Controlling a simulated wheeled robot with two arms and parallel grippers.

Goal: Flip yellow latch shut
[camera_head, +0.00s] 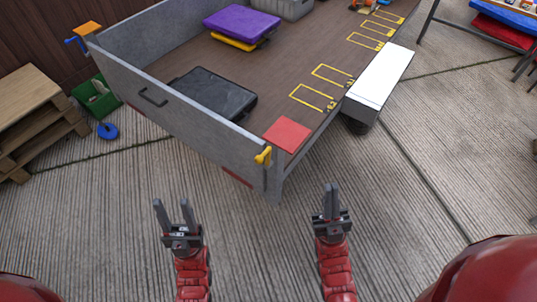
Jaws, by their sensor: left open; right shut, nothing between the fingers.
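The yellow latch (264,156) sits at the near right corner of a grey trailer's end panel (185,113), by the corner post. A second latch, orange with a blue part (83,34), is at the panel's far left end. My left gripper (173,204) is open and empty, in front of the panel, below and to the left of the yellow latch. My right gripper (331,189) is shut and empty, below and to the right of the latch. Neither gripper touches the trailer. The end panel stands upright.
The trailer bed holds a black case (214,93), purple and yellow cases (241,25) and a red square (288,134). A white fender (381,76) is at the right side. A green crate (97,98) and wooden pallets (35,120) stand left. Ribbed concrete in front is clear.

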